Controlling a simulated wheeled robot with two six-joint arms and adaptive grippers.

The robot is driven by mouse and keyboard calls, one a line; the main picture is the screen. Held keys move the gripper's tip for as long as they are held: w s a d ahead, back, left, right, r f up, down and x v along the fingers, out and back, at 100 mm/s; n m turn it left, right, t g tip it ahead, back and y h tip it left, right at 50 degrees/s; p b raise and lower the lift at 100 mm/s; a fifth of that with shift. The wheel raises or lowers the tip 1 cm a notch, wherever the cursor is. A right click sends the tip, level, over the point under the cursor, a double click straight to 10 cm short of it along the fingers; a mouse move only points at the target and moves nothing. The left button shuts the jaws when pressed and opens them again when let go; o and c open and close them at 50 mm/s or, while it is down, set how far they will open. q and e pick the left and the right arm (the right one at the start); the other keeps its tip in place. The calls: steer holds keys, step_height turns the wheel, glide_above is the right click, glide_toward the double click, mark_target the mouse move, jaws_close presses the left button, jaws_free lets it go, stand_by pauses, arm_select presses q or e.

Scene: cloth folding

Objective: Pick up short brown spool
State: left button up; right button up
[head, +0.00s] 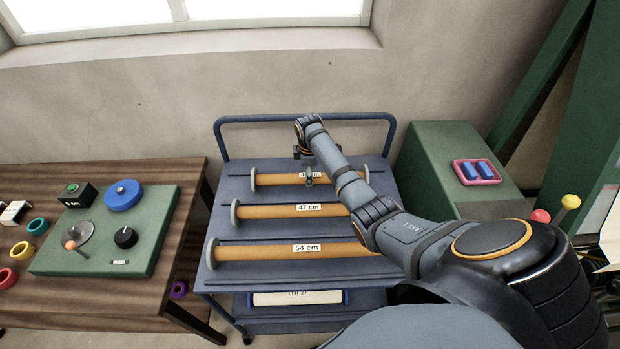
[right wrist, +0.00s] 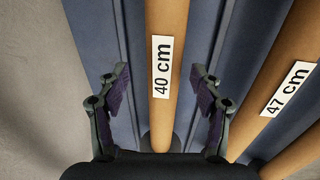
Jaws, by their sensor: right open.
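The short brown spool (head: 285,180) lies across the back of the blue cart, with grey end discs and a label partly hidden by my arm. In the right wrist view the same spool (right wrist: 161,110) runs between the fingers, and its label reads 40 cm. My right gripper (head: 306,168) is over the middle of this spool. In the right wrist view the right gripper (right wrist: 160,92) is open, one finger on each side of the spool, apart from it. My left gripper is not in view.
The 47 cm spool (head: 270,211) and 54 cm spool (head: 260,252) lie nearer on the blue cart (head: 228,186). The cart's rail (head: 250,119) and the wall (head: 120,110) stand behind. A wooden table (head: 195,172) is at left; a green cabinet (head: 432,160) is at right.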

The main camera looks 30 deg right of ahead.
steer(key=f, duration=0.3)
steer(key=shift+s+d+f, duration=0.1)
steer(key=shift+d+f, duration=0.1)
steer(key=shift+f, duration=0.35)
steer(key=c, duration=0.5)
jaws_close()
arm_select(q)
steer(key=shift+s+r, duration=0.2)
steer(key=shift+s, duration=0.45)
